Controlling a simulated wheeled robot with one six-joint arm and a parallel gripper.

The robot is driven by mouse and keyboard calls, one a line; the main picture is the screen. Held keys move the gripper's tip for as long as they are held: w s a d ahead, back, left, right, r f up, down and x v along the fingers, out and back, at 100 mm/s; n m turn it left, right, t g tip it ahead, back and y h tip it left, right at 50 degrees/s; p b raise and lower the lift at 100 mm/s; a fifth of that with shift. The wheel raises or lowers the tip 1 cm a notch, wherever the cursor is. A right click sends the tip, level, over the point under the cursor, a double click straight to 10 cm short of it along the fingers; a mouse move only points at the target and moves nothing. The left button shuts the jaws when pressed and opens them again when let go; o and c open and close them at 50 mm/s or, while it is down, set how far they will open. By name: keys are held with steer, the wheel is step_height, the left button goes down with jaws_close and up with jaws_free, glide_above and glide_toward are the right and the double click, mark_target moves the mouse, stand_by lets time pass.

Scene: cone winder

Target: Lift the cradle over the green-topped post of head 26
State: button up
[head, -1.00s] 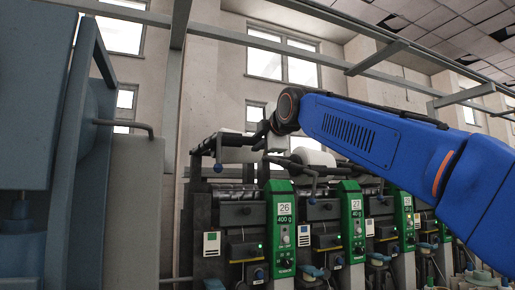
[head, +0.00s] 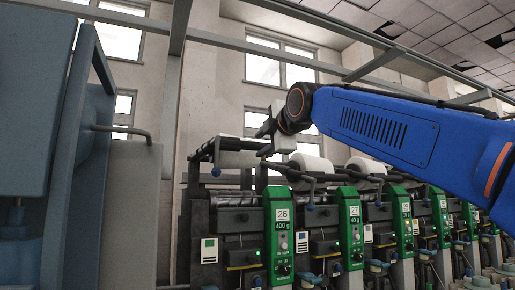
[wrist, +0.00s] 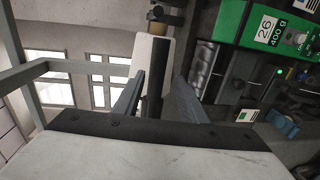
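Head 26 shows as a green panel (head: 280,235) marked 26 and 400 g; the panel is also at the upper right of the wrist view (wrist: 262,28). My gripper (head: 265,150) is beside that cone, partly hidden by my arm. In the wrist view, my two grey fingers (wrist: 160,85) stand apart on either side of a dark rod, apparently part of the cradle (wrist: 155,95). A white block-like shape (wrist: 148,58) lies behind it. I cannot make out contact with the rod or the green-topped post.
Head 27 (head: 350,235) and several more heads run off to the right, with a white cone (head: 312,165) above. A blue-grey cabinet (head: 40,100) fills the left side. Grey overhead beams (head: 250,40) cross above. Open air lies above the heads.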

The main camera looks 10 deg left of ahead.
steer(key=v, duration=1.2)
steer(key=shift+s+d, duration=0.1)
steer(key=shift+d, duration=0.05)
stand_by(0.8)
steer(key=s+d+f+m+g+h, duration=0.15)
steer(key=d+f+m, duration=0.25)
steer(key=d+f, duration=0.5)
steer(key=s+d+f+m+g+h, duration=0.1)
steer(key=d+f+m+h, duration=0.3)
steer(key=f, duration=0.9)
steer(key=s+d+f+m+g+h, duration=0.1)
steer(key=d+f+m, duration=0.3)
steer(key=d+f, duration=0.55)
steer(key=s+d+f+m+g+h, duration=0.1)
steer(key=s+d+f+m, duration=0.3)
steer(key=f, duration=0.8)
steer(key=s+d+f+m+g, duration=0.2)
steer(key=s+d+f+m, duration=0.2)
steer(key=s+f, duration=0.5)
steer(key=s+d+f+m+g+h, duration=0.1)
steer(key=s+d+f+m, duration=0.3)
steer(key=f, duration=1)
steer(key=s+g, duration=0.1)
steer(key=s, duration=0.2)
steer(key=shift+s+d+f+m+h, duration=0.25)
steer(key=shift+d+f+m+h, duration=0.05)
steer(key=shift+f+m+h, duration=0.1)
steer(key=shift+g, duration=0.25)
